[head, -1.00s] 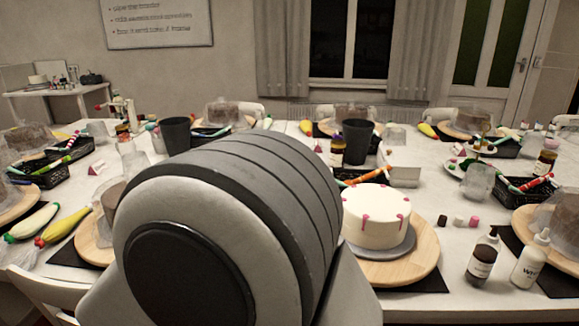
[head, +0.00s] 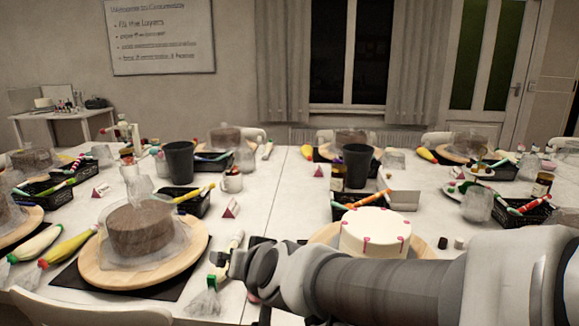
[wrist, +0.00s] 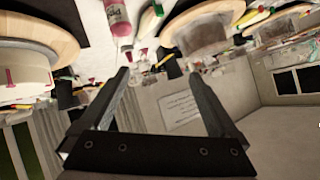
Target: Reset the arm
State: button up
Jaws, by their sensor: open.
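My gripper (wrist: 160,78) is open in the wrist view, with its two dark fingers apart and nothing between them. In the head view my arm reaches in from the lower right across the table front, and its end is near the gap between two place settings. A white cake with pink drips (head: 375,233) sits just behind my arm, and my arm hides part of its wooden turntable (head: 324,237). The white cake also shows at the left of the wrist view (wrist: 22,76). The wrist picture is tilted and looks upside down.
A brown cake under clear wrap (head: 140,231) stands on a wooden turntable (head: 192,256) to the left. A piping bag (head: 205,300) lies near my arm's end. Dark cups (head: 179,163), black baskets and bottles crowd the table. A chair back (head: 85,308) is at front left.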

jog(key=s+d+f+g+h, duration=0.1)
jog(key=s+d+g+h, duration=0.15)
jog(key=s+d, duration=0.7)
jog(key=s+d+g+h, duration=0.25)
jog(key=s+d, duration=0.45)
jog(key=d, duration=0.6)
notch_tip(320, 180, up, 17)
jog(key=p, duration=1.8)
jog(key=shift+w+a, duration=0.15)
jog(key=shift+w, duration=0.25)
